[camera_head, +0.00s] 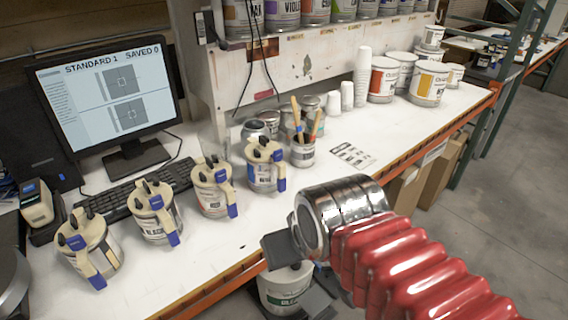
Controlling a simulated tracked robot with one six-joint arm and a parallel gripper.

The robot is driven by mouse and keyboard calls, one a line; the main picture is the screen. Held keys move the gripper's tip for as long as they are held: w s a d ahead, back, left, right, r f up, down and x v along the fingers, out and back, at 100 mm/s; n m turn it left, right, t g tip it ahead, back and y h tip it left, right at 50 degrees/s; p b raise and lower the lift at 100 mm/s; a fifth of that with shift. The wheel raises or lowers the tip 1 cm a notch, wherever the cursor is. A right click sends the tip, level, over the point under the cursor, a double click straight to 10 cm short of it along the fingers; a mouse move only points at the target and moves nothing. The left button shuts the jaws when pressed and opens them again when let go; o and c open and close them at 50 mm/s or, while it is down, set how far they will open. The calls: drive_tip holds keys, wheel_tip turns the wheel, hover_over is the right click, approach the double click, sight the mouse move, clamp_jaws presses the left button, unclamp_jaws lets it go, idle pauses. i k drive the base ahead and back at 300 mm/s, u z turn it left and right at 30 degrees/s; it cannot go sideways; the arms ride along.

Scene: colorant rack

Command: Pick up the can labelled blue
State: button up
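Several cans with cream pump lids and blue handles stand in a slanting row on the white bench. The rightmost can (263,178) shows some blue on its label, but I cannot read a word there. The can (157,228) second from the left carries a label that seems to read "BLACK". The leftmost can (92,262) and the third can (210,203) have labels too small to read. My gripper (280,250) is at the bench's front edge, below and right of the rightmost can and apart from it. Its fingers are mostly hidden behind the wrist.
A monitor (105,85) and keyboard (125,195) stand behind the cans. A pot of brushes (303,154), paper cups (361,80) and paint tubs (428,84) stand farther right. A shelf of cans, one reading "VIOLET" (283,14), hangs above. A white bucket (286,290) is below the bench edge.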

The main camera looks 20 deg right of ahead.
sight(265, 176)
drive_tip(key=z, duration=1.4)
drive_tip(key=k, duration=0.7)
drive_tip(key=u, duration=0.9)
drive_tip(key=i, duration=1)
drive_tip(key=u, duration=0.05)
